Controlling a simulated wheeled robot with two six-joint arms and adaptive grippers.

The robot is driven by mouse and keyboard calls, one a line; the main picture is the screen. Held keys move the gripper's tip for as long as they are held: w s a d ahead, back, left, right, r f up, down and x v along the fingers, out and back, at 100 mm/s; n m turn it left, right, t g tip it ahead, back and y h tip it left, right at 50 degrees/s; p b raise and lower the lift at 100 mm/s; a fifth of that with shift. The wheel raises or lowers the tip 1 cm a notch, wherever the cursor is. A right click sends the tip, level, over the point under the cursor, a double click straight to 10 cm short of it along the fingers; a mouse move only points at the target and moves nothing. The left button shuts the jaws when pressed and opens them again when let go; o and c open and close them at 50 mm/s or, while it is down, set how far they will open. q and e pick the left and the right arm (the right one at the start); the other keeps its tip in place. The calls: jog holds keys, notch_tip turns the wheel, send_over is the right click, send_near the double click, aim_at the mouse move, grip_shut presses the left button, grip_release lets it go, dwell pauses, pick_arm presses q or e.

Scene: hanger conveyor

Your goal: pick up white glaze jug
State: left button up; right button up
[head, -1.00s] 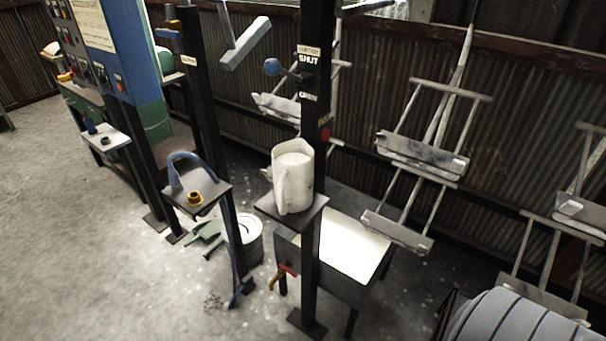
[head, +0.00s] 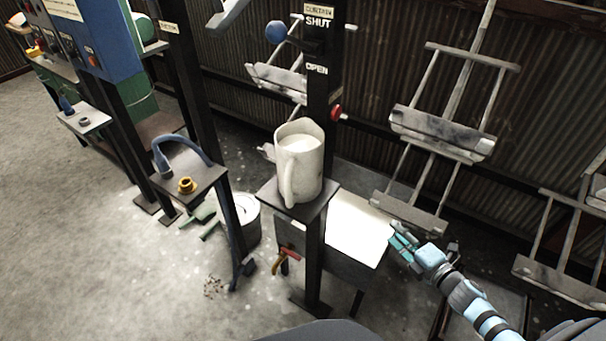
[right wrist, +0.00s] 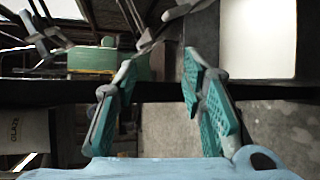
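The white glaze jug (head: 300,165) stands upright on a small dark shelf (head: 325,196) fixed to a black post, in the middle of the head view. Its handle faces the front left, and pale liquid shows inside. My right gripper (head: 398,240) is to the right of the jug and lower in the picture, well apart from it. In the right wrist view the two teal fingers of my right gripper (right wrist: 160,92) are spread with nothing between them. The jug is not recognisable in that view. My left gripper is not in view.
A white-topped table (head: 350,228) stands behind the post. A second shelf to the left holds a yellow ring (head: 187,185) and a blue hose (head: 180,142). A bucket (head: 246,215) is on the floor. Hanging racks (head: 440,130) fill the right side.

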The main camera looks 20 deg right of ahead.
jog(key=w+a+r+n+y, duration=0.2)
jog(key=a+r+n+y, duration=0.4)
jog(key=r+n, duration=0.45)
jog(key=n+g+y+b, duration=0.1)
jog(key=n+g+y, duration=0.55)
jog(key=n, duration=0.95)
send_near(289, 201)
jog(key=shift+t+y, duration=0.25)
jog(key=shift+y, duration=0.2)
jog(key=p+x, duration=0.1)
jog(key=x, duration=0.4)
jog(key=p+x, duration=0.1)
jog(key=x, duration=0.4)
jog(key=shift+w+d+f, duration=0.2)
jog(key=shift+w, duration=0.1)
jog(key=shift+w+a+f, duration=0.15)
jog(key=shift+a, duration=0.05)
jog(key=shift+d, duration=0.1)
grip_shut()
